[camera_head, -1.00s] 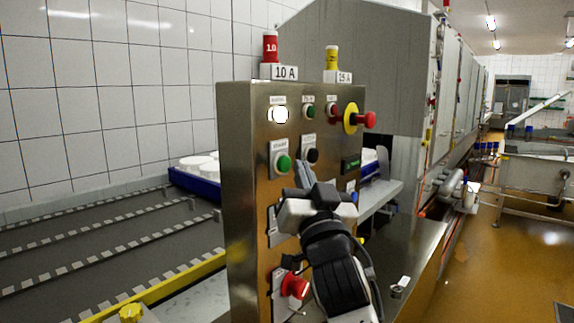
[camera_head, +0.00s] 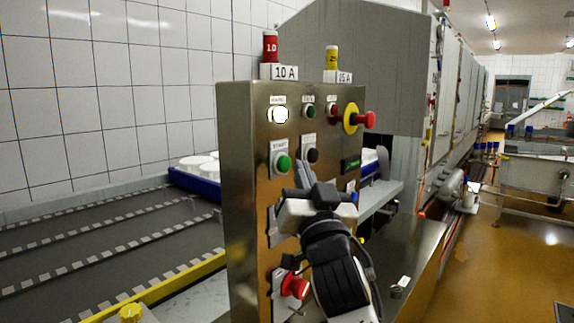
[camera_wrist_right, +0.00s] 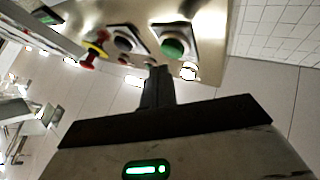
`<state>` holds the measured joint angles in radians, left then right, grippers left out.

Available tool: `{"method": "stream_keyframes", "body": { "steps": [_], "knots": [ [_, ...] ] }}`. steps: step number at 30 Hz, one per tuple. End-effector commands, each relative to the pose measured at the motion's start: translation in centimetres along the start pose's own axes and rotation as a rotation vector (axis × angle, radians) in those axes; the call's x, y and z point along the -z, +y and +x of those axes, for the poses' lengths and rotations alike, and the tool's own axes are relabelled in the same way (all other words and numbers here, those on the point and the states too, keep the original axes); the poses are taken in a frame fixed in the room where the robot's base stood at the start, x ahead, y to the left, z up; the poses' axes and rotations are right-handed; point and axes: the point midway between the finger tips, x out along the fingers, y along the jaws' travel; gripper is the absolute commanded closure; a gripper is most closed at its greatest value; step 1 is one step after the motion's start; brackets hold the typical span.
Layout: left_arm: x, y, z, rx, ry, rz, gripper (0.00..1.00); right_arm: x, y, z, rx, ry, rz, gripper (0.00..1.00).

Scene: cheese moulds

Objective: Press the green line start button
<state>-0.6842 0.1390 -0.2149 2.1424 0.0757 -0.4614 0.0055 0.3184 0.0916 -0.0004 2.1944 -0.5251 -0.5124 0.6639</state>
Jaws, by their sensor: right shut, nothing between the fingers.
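The green start button (camera_head: 283,163) sits on a plate labelled START on the steel control panel (camera_head: 245,200). It also shows in the right wrist view (camera_wrist_right: 173,47), above and a little right of the fingertips. My right gripper (camera_head: 302,168) is shut and empty, in front of the panel, its fingertips right of and slightly below the green button. In the right wrist view its fingers (camera_wrist_right: 157,72) point up at the panel; whether they touch it cannot be told. A black button (camera_head: 313,156) is right of the green one. My left gripper is not in view.
A red emergency stop with yellow collar (camera_head: 351,118) sticks out at the panel's upper right. A red knob (camera_head: 295,286) is low on the panel. Above the green button is a lit white lamp (camera_head: 280,115). A conveyor (camera_head: 100,245) runs left of the panel.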

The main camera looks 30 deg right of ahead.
Motion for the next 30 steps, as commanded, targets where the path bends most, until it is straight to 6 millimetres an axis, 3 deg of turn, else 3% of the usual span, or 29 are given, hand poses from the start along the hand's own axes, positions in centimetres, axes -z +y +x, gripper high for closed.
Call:
{"method": "stream_keyframes", "body": {
  "steps": [30],
  "knots": [
    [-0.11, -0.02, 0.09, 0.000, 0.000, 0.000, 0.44, -0.63, -0.63, 0.88, 0.000, 0.001, 0.001, 1.00]
  ]
}}
